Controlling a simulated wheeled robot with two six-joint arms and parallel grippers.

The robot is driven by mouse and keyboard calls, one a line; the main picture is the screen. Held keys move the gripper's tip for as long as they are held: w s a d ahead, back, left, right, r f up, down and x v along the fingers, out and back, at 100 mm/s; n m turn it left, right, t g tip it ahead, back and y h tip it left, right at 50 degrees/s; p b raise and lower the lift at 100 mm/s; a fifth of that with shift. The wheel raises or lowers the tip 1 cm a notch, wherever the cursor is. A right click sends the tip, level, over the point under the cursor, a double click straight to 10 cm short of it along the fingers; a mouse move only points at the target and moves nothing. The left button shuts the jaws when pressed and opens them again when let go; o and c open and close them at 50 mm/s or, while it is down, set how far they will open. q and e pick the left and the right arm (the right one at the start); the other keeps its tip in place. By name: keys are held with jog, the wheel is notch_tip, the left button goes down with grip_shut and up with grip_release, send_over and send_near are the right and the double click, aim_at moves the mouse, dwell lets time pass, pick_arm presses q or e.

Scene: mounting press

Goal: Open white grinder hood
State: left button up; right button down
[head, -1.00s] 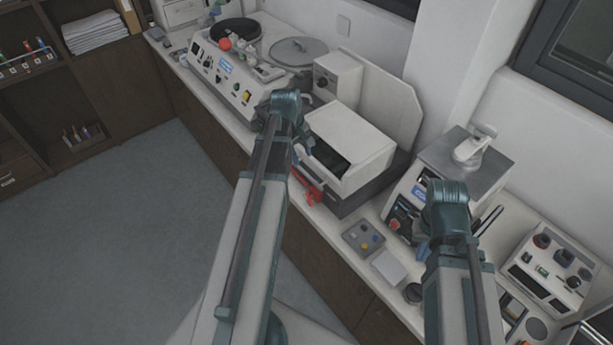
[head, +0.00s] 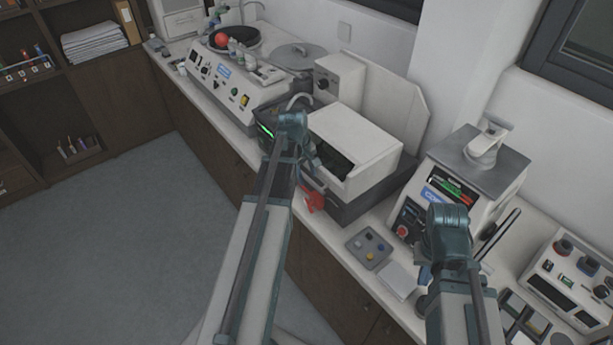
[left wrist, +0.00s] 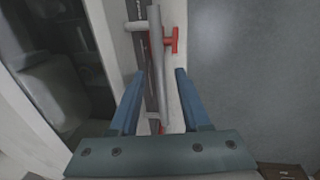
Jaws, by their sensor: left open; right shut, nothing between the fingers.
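The white grinder hood (head: 362,132) is a boxy cover with a dark front window, and it looks lowered over the dark grinder base (head: 352,205). My left gripper (head: 308,168) is at the hood's front left side, its fingertips partly hidden by my arm in the head view. In the left wrist view, its blue fingers (left wrist: 161,74) are open on either side of a grey bar handle (left wrist: 157,55). They are not closed on the bar, and I cannot tell how deep it sits between them. My right gripper (head: 425,275) is shut and empty in front of the right machine.
A red part (head: 313,199) sits at the grinder's front, close below my left gripper. A grey tray with coloured buttons (head: 369,248) lies on the counter. The press-like machine (head: 470,175) stands close to my right arm. The floor (head: 120,230) at left is clear.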

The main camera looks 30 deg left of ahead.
pick_arm(q)
grip_shut()
dwell(1.3)
